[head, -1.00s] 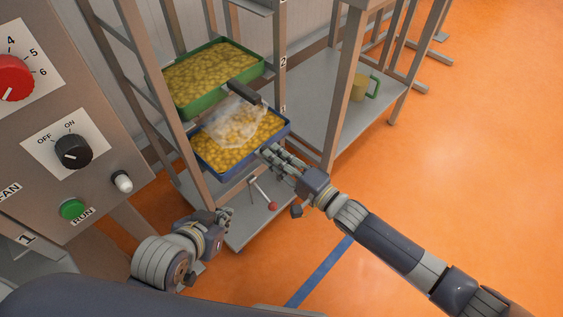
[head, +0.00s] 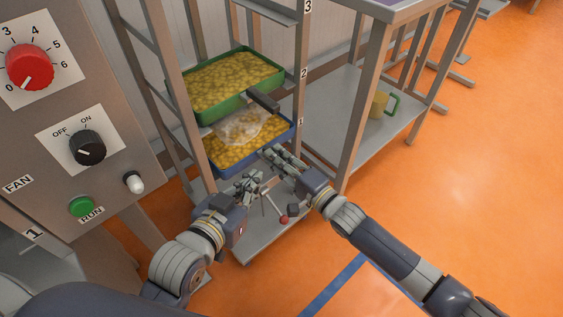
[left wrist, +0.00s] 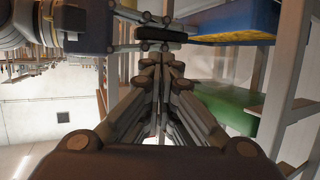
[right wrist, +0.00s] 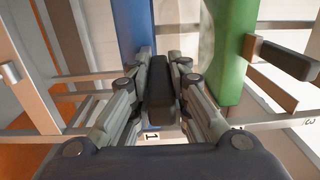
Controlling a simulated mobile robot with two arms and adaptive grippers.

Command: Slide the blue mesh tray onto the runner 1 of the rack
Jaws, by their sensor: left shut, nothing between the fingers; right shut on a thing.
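The blue mesh tray (head: 229,165) holds yellow pieces and sits low in the rack (head: 187,92), below the green tray (head: 200,113). Its front end is near the rack's front posts; I cannot tell how it sits on runner 1. My right gripper (head: 270,156) is shut on the blue tray's dark handle, which shows in the right wrist view (right wrist: 160,88). My left gripper (head: 250,184) is shut and empty, just below and left of the right gripper. In the left wrist view, the blue tray (left wrist: 232,20) and its handle (left wrist: 160,33) appear beyond the left fingers.
The green tray's black handle (head: 263,100) sticks out above the blue tray. A translucent sheet (head: 240,128) covers some yellow pieces. A red-knobbed lever (head: 283,219) is below the grippers. A control panel (head: 60,100) stands at left. Orange floor is open at right.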

